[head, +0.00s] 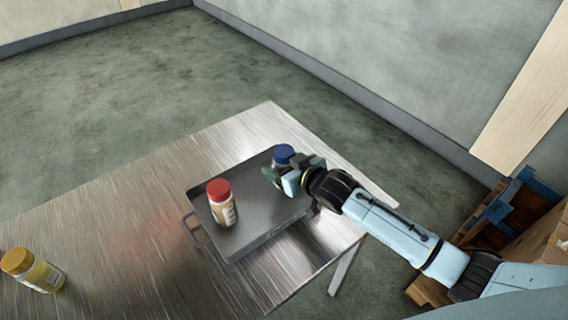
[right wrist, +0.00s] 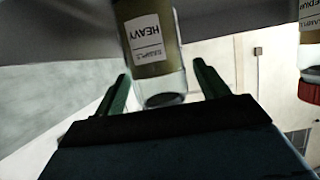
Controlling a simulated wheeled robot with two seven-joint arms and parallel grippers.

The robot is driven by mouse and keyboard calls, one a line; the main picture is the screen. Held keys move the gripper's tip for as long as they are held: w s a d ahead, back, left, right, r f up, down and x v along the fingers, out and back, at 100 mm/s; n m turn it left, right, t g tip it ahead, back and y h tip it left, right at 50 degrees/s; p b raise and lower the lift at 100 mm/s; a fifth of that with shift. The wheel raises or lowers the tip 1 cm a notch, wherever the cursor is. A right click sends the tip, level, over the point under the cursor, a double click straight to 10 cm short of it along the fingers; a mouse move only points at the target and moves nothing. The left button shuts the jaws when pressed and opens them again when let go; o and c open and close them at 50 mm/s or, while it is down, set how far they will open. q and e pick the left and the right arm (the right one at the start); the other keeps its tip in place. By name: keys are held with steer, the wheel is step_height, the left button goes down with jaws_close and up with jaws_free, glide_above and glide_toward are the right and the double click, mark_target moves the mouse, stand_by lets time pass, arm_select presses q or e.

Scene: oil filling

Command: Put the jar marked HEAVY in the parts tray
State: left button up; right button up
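The jar marked HEAVY (right wrist: 150,45) shows in the right wrist view, with dark yellow-brown contents and a white label. In the head view a blue-lidded jar (head: 284,153), seemingly the same one, stands at the far end of the grey parts tray (head: 256,240), partly hidden by my right gripper. My right gripper (head: 279,178) is beside it; its green fingers (right wrist: 164,88) are spread on either side of the jar, with gaps showing. My left gripper is not in view.
A red-lidded jar (head: 221,203) stands in the tray's left part; it also shows at the right wrist view's edge (right wrist: 311,88). A yellow-lidded jar (head: 33,271) stands at the left of the metal table (head: 120,225). Bare table lies between.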

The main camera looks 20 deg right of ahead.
steer(key=shift+r, duration=0.1)
steer(key=shift+s+r, duration=0.1)
steer(key=shift+r, duration=0.05)
steer(key=p+v, duration=0.2)
steer(key=v, duration=0.9)
steer(key=shift+s+d, duration=0.2)
steer(key=shift+s, duration=0.15)
